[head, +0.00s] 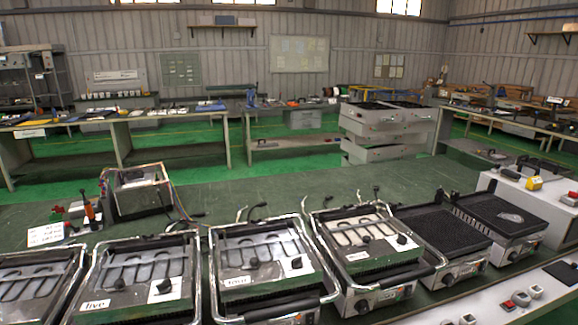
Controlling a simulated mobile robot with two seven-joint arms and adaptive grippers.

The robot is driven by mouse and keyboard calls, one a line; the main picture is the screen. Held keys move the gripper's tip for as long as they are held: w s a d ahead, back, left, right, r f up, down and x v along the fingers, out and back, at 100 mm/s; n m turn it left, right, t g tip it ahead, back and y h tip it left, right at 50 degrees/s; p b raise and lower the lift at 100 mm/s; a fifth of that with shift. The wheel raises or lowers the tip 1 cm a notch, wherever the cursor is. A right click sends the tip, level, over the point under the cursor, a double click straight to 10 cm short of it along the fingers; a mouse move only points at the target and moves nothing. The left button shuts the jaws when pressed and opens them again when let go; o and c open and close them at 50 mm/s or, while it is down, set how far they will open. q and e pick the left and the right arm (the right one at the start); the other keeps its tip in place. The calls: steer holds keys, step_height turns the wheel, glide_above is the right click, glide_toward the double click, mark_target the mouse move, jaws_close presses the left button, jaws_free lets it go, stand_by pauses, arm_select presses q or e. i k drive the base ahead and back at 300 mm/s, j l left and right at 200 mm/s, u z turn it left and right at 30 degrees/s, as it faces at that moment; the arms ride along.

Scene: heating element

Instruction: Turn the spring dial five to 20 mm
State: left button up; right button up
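The grill-like unit labelled "five" (95,305) stands at the lower left, its front edge cut off by the frame. A small dark dial (165,286) sits on a white plate at its right side. The scale around the dial is too small to read, so its setting in mm cannot be told. A looped heating element (145,262) lies on top of the unit. Neither of my grippers is in view.
The unit labelled "four" (237,281) stands close on the right, and another unit (40,285) close on the left. More grills line the bench to the right. An opened control box (140,190) with loose wires and an orange-handled tool (89,208) stand behind.

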mark_target(164, 287)
steer(key=u, duration=1.25)
steer(key=z, duration=0.3)
steer(key=l+u, duration=0.15)
steer(key=l, duration=0.65)
steer(key=k+l+u, duration=0.15)
steer(key=l, duration=0.65)
